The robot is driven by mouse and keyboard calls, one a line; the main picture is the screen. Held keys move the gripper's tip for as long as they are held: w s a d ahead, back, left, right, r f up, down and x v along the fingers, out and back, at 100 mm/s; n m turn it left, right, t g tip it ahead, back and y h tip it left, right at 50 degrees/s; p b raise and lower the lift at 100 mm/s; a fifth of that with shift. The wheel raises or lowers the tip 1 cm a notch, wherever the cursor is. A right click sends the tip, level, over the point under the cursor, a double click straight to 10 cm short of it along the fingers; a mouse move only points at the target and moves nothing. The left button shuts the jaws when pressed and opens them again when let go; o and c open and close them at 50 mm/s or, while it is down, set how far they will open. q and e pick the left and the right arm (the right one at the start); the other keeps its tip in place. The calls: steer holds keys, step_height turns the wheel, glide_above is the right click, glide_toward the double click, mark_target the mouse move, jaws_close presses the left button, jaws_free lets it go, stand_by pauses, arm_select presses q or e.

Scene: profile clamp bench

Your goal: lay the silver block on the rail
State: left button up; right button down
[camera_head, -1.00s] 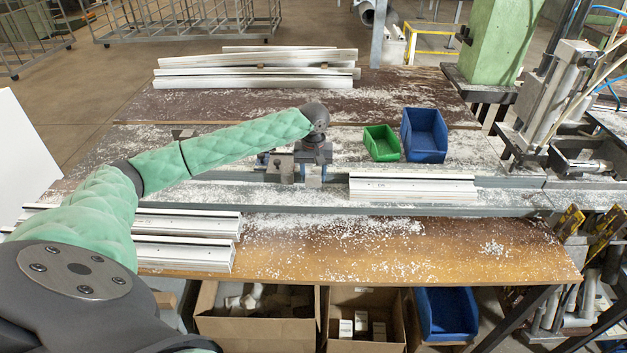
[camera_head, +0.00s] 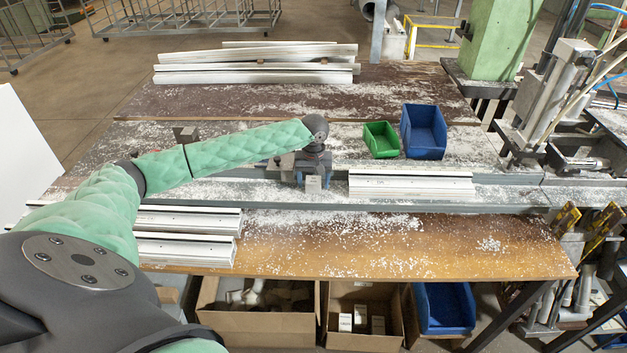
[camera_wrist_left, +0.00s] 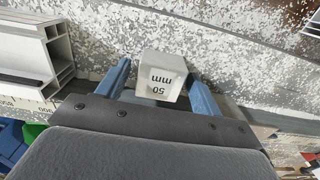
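The silver block (camera_wrist_left: 162,84), marked "50 mm", is between the two blue fingers of my left gripper (camera_wrist_left: 160,80) in the left wrist view. The right finger touches or nearly touches it; a thin gap seems to show at the left finger. In the head view the block (camera_head: 313,184) is under my left gripper (camera_head: 313,177), low at the grey rail (camera_head: 420,203), just left of a white profile (camera_head: 411,184). I cannot tell whether its underside touches the rail. My right gripper is not in view.
A grey clamp piece (camera_head: 281,166) stands close left of the gripper. A green bin (camera_head: 381,140) and a blue bin (camera_head: 424,133) stand behind the rail. White profiles lie at front left (camera_head: 186,249) and at the back (camera_head: 255,75). The brown front board (camera_head: 400,250) is mostly clear, with chips.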

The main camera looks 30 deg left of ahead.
mark_target(314, 180)
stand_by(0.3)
arm_select(q)
steer(key=shift+r, duration=0.25)
steer(key=shift+r+b, duration=0.75)
steer(key=shift+r, duration=0.2)
step_height(314, 180, up, 10)
steer(key=b, duration=0.3)
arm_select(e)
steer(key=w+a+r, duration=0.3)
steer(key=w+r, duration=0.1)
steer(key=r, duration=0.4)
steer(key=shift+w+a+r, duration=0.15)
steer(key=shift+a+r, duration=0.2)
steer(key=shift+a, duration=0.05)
arm_select(q)
steer(key=shift+f, duration=0.15)
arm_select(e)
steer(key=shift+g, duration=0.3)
